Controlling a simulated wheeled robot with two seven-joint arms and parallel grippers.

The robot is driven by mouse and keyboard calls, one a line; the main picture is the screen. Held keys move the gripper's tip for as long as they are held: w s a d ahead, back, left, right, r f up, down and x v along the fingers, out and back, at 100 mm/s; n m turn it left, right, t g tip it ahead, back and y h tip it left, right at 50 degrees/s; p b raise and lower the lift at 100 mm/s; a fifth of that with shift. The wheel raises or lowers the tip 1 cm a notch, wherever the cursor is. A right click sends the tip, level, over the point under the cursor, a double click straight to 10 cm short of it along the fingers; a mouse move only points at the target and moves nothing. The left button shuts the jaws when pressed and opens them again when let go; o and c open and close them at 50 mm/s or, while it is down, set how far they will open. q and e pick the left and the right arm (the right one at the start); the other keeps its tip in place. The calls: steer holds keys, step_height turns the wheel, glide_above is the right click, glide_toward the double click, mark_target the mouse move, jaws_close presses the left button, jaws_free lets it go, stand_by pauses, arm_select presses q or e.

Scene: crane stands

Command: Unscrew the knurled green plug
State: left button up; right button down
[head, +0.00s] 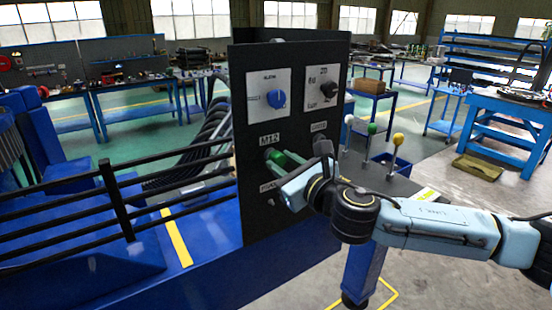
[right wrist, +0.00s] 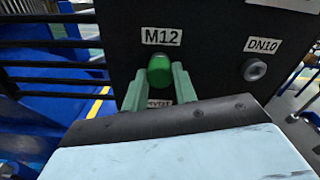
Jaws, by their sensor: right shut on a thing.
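The green plug (head: 275,156) sits in the lower part of the black panel, just below the M12 label. In the right wrist view the green plug (right wrist: 160,71) shows between the two finger tips, under the same label. My right gripper (head: 284,161) reaches the panel from the right and is shut on the plug. Its pale green fingers (right wrist: 158,88) lie on either side of the plug. The knurling is too small to make out. My left gripper is not in view.
The black panel (head: 243,120) also carries a blue knob (head: 277,98), a black knob (head: 328,87) and a DN10 port (right wrist: 255,69). Levers with white, green and yellow balls (head: 398,139) stand to the right. A black railing (head: 115,200) runs along the left.

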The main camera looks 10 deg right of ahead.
steer(key=n, duration=0.3)
steer(key=shift+f+n, duration=0.15)
steer(key=shift+n, duration=0.25)
steer(key=c, duration=1)
jaws_free()
steer(key=shift+s, duration=0.1)
steer(key=shift+c, duration=0.2)
steer(key=shift+c, duration=0.7)
